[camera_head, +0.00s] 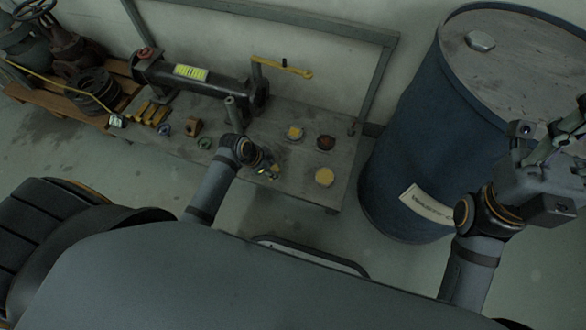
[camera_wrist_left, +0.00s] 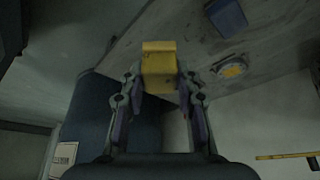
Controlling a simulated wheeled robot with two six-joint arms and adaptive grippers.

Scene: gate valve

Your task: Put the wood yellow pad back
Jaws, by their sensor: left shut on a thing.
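My left gripper (camera_head: 264,170) is over the front of the grey workbench (camera_head: 270,115), right of its middle. In the left wrist view the left gripper (camera_wrist_left: 160,88) is shut on the yellow pad (camera_wrist_left: 159,68), a block held between its two fingertips, its top end sticking out past them. In the head view the pad is mostly hidden by the gripper. Several yellow blocks (camera_head: 151,112) lie in a row on the bench's left part. My right gripper (camera_head: 556,148) is raised in front of the barrel at the right; its jaw opening is unclear.
A dark valve body (camera_head: 205,82) lies along the bench back. A brown block (camera_head: 194,127), a green ring (camera_head: 205,143), a yellow-topped piece (camera_head: 295,132), a dark red round piece (camera_head: 326,142) and a yellow disc (camera_head: 324,177) sit nearby. A blue barrel (camera_head: 400,150) stands right of the bench.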

